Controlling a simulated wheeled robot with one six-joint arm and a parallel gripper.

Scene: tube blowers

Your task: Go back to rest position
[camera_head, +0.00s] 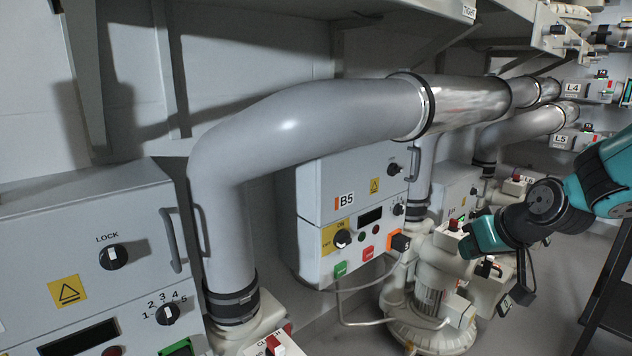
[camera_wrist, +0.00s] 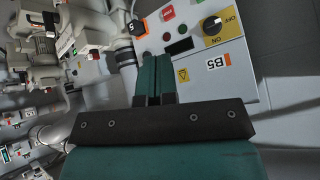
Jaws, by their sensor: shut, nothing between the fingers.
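My arm reaches in from the right in the head view. Its teal end, my gripper (camera_head: 468,246), is above the cream blower (camera_head: 432,275) and to the right of the grey B5 control box (camera_head: 325,190). In the wrist view my gripper (camera_wrist: 155,56) shows as two teal fingers side by side, shut with nothing between them. I cannot tell how far the fingertips are from the box.
A thick grey pipe (camera_head: 300,120) with a metal sleeve (camera_head: 465,103) crosses above the B5 box. Another control box (camera_head: 75,240) with a LOCK knob stands at the left. More blowers and boxes line the wall. A dark frame (camera_head: 608,285) stands at the right; grey floor (camera_head: 545,320) is clear beside it.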

